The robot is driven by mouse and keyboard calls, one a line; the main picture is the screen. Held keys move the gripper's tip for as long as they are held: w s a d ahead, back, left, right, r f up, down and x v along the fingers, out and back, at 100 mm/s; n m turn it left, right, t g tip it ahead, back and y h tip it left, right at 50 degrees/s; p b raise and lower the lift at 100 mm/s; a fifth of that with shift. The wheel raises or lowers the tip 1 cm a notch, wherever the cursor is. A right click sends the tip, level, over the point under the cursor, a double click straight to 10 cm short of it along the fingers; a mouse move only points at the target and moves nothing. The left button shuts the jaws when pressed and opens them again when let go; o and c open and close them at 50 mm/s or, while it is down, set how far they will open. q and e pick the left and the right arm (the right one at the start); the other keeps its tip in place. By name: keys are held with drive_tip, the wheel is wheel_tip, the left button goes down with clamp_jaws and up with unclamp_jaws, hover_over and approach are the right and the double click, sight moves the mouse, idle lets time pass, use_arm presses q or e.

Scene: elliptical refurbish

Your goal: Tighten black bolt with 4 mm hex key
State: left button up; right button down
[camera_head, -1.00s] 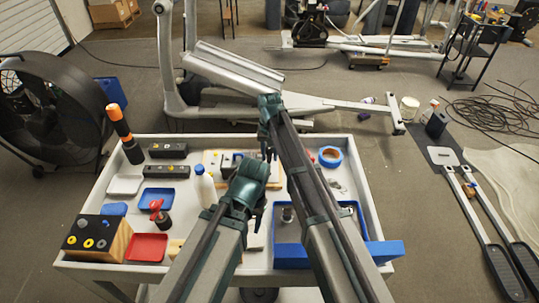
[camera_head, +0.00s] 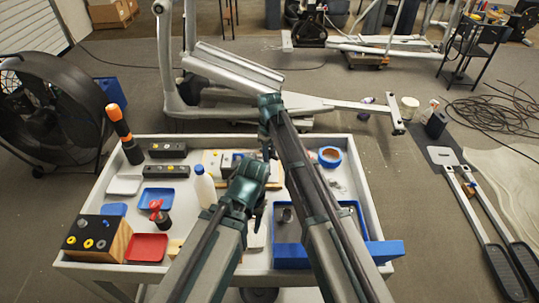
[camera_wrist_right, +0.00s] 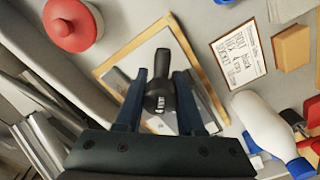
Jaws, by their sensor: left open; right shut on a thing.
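My right gripper (camera_wrist_right: 160,100) is shut on a black-handled tool (camera_wrist_right: 159,90) with small white marking on its end. The tool looks like the hex key; its size cannot be read. In the head view, my right gripper (camera_head: 267,150) points down over the middle of the cart, and its tool is hard to make out. My left gripper (camera_head: 262,212) is open, just below and left of the right arm, with nothing visible between its fingers. I cannot pick out the black bolt in either view.
The white cart (camera_head: 75,212) holds a white bottle (camera_head: 204,187), a red tray (camera_head: 146,247), a blue tray (camera_head: 158,198) and a wooden block (camera_head: 120,240). A blue bin (camera_head: 291,257) lies under my right arm. A handwritten card (camera_wrist_right: 237,52) shows beside a wood-edged panel (camera_wrist_right: 115,58).

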drive_tip(key=shift+f, duration=0.25)
idle(0.4)
drive_tip(key=shift+f+b, duration=0.25)
drive_tip(key=shift+b, duration=0.25)
drive_tip(key=shift+f, duration=0.15)
idle(1.2)
